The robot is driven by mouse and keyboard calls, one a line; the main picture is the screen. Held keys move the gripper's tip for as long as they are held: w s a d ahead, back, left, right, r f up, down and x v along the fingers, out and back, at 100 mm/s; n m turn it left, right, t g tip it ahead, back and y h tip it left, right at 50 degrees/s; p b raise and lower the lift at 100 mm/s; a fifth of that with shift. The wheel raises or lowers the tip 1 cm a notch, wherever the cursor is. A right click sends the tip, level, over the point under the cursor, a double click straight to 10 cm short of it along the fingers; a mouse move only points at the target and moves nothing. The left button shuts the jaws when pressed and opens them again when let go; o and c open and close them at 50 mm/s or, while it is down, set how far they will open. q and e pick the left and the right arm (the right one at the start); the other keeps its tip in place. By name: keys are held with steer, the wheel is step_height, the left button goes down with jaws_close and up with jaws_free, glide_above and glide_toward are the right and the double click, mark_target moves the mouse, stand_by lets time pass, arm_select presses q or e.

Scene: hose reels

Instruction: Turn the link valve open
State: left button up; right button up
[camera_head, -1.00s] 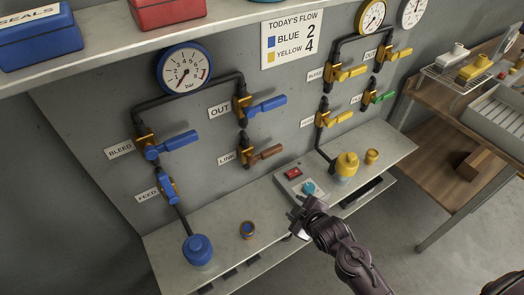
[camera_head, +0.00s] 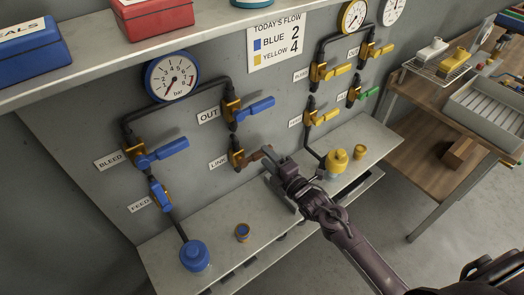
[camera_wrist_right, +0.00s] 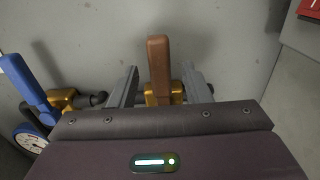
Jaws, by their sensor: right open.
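The link valve has a brown lever (camera_head: 254,156) and a brass body (camera_head: 237,159) on the grey panel, right of its LINK label (camera_head: 218,162). The lever points to the right in the head view. My right gripper (camera_head: 274,163) is at the lever's free end. In the right wrist view the brown lever (camera_wrist_right: 158,60) stands between the two open fingers (camera_wrist_right: 161,88), with a visible gap on each side. The brass body (camera_wrist_right: 160,95) shows partly behind the gripper's palm. My left gripper is not in view.
The blue OUT valve lever (camera_head: 258,109) is just above, and the blue BLEED lever (camera_head: 165,150) is to the left. The shelf below holds a blue knob (camera_head: 194,255), a small ring (camera_head: 243,232) and a yellow knob (camera_head: 337,160). My arm hides the control box.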

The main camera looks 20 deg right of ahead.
mark_target(264, 155)
steer(key=x, duration=0.3)
steer(key=shift+w+a, duration=0.1)
steer(key=shift+w, duration=0.05)
steer(key=shift+c, duration=0.3)
jaws_close()
